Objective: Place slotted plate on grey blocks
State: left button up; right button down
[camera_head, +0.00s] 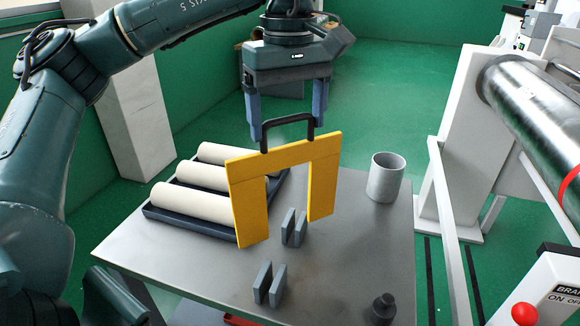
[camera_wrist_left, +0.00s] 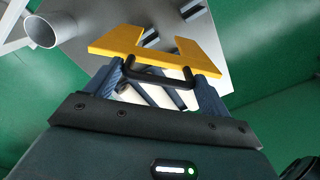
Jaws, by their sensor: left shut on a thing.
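The yellow slotted plate (camera_head: 285,170) is upright, with an open slot between its two legs and a black handle (camera_head: 288,121) on its top edge. My left gripper (camera_head: 287,128) points down and is shut on this handle. In the left wrist view the plate (camera_wrist_left: 150,42) spans across beyond the fingers. Two pairs of grey blocks stand on the table: one pair (camera_head: 294,227) just below the plate's slot in the picture, the other (camera_head: 270,284) nearer the front. The plate appears held behind or above them; its exact height is hard to tell. My right gripper is not shown.
A dark tray (camera_head: 190,230) with cream rolls (camera_head: 190,203) lies left of the plate. A grey cup (camera_head: 385,177) stands at the back right of the table (camera_head: 350,260). A small dark knobbed object (camera_head: 382,308) is at the front right. A machine with a metal roller (camera_head: 535,110) stands right.

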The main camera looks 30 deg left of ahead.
aim_at(289, 146)
pick_arm(q)
jog(key=shift+f, duration=2.75)
jog(key=o, duration=2)
jog(key=shift+f, duration=0.1)
jog(key=shift+c, duration=0.2)
notch_tip(289, 146, up, 12)
jog(key=shift+r+p, duration=0.15)
jog(key=shift+p, duration=0.55)
